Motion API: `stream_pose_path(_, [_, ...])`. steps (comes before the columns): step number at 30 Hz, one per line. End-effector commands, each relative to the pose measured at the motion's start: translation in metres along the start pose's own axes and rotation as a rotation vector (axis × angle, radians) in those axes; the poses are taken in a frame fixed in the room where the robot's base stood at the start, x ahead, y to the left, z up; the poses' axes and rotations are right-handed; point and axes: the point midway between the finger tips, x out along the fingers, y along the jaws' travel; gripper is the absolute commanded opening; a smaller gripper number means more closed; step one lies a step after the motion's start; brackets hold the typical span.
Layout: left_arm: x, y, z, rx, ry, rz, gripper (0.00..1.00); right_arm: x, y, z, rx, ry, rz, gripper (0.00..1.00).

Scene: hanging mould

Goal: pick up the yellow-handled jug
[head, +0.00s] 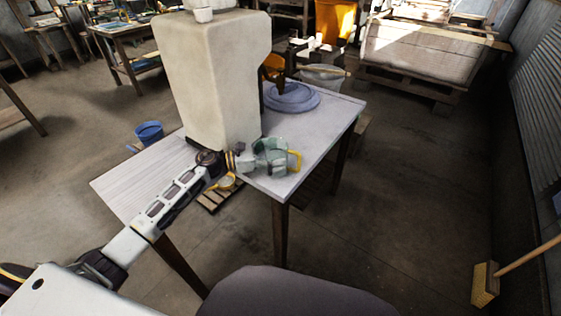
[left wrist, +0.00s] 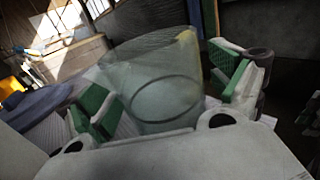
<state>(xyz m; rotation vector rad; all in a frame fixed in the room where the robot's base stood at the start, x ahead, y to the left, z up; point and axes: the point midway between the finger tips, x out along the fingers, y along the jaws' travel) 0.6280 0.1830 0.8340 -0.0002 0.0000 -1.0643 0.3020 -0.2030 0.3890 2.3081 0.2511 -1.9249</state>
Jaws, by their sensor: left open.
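The yellow-handled jug (head: 297,160) stands near the front right corner of the wooden table. Its clear, greenish body and yellow handle show just beyond my left gripper (head: 266,156), which reaches in from the left. In the left wrist view, the jug (left wrist: 155,75) stands between the two green-padded fingers of my left gripper (left wrist: 165,95). The fingers are spread, one on each side of it. I cannot tell whether either pad touches the glass. The gripper partly hides the jug in the head view. My right gripper is not in view.
A tall cream block (head: 205,75) stands on the table (head: 125,184), close behind my left gripper. A blue-grey round bundle (head: 291,97) lies toward the back right. A blue bucket (head: 149,133) shows at the table's left. The table's right side has free room.

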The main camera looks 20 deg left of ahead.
Motion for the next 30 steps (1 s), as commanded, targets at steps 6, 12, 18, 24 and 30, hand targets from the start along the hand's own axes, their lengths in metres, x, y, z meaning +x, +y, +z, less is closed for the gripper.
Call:
stream_pose_path(6, [0.0, 0.0, 0.0, 0.0, 0.0, 0.0, 0.76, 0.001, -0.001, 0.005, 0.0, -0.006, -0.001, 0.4])
stream_pose_path(12, [0.0, 0.0, 0.0, 0.0, 0.0, 0.0, 0.5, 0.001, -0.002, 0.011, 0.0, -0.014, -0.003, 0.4])
stream_pose_path(18, [0.0, 0.0, 0.0, 0.0, 0.0, 0.0, 0.41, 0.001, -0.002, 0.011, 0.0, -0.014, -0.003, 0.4])
stream_pose_path(24, [0.0, 0.0, 0.002, 0.001, 0.0, 0.0, 0.41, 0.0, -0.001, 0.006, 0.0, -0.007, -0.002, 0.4])
stream_pose_path(30, [0.0, 0.0, 0.012, 0.002, -0.001, 0.0, 0.41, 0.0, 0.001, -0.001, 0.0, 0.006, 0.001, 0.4])
